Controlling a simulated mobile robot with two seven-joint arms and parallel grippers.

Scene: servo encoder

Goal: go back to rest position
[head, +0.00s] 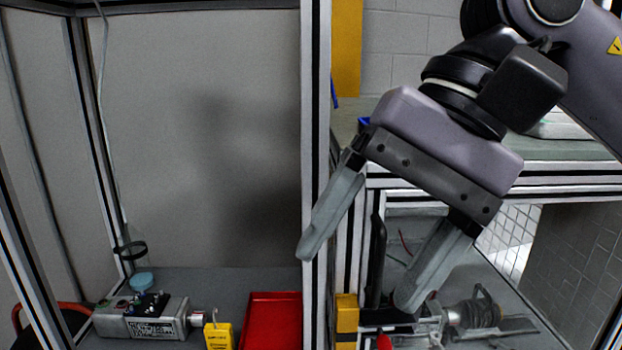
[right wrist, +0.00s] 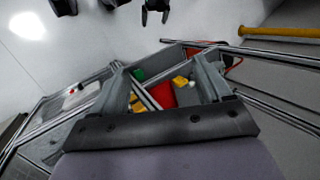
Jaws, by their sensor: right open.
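My right gripper (head: 352,278) is open and empty in the head view. Its two grey fingers are spread wide and point down to the lower left, in front of the upright metal post (head: 316,120). It hangs above the work surface and touches no object that I can see. In the right wrist view, the open fingers (right wrist: 162,85) frame the cell far below, with a red tray (right wrist: 163,95) and yellow pieces between them. My left gripper does not show clearly in the head view.
A grey servo unit (head: 145,318), a yellow padlock-like block (head: 218,336) and a red tray (head: 270,318) stand on the left surface. A metal part (head: 475,313) lies at lower right under the shelf. Metal frame posts stand close around my right arm.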

